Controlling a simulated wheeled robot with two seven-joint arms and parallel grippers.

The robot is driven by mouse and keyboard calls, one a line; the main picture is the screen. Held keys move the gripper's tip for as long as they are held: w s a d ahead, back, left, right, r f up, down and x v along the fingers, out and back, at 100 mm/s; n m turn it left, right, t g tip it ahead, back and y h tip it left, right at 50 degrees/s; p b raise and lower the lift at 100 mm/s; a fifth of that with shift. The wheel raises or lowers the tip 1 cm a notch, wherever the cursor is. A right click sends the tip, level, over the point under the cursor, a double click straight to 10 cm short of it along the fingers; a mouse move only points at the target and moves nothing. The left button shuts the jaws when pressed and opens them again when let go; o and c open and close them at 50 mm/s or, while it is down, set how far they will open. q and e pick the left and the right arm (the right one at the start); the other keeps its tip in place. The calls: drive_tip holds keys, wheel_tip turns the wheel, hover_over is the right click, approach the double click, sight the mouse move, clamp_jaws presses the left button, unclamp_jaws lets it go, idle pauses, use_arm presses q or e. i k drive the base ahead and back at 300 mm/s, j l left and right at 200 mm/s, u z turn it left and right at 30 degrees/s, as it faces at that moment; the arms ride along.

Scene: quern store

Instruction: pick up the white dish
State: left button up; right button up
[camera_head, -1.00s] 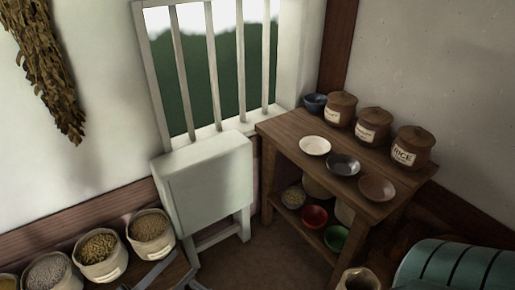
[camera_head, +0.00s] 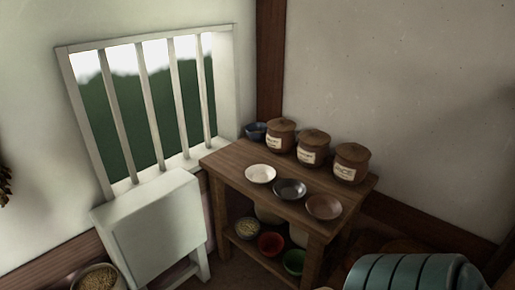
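The white dish (camera_head: 260,174) is a small shallow bowl on the top of the wooden shelf table (camera_head: 226,160). It sits upright near the table's left front edge and looks empty. A dark grey dish (camera_head: 290,189) and a brown dish (camera_head: 323,207) stand in a row to its right. Neither of my grippers shows in the view.
Lidded brown jars (camera_head: 313,149) and a dark blue bowl (camera_head: 255,131) line the table's back. A red bowl (camera_head: 271,244) and a green bowl (camera_head: 293,262) are on the lower shelf. A white box-like stand (camera_head: 155,225) is left; a teal ribbed object (camera_head: 405,274) is front right.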

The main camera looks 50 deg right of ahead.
sight(258, 173)
drive_tip(key=z, duration=1.6)
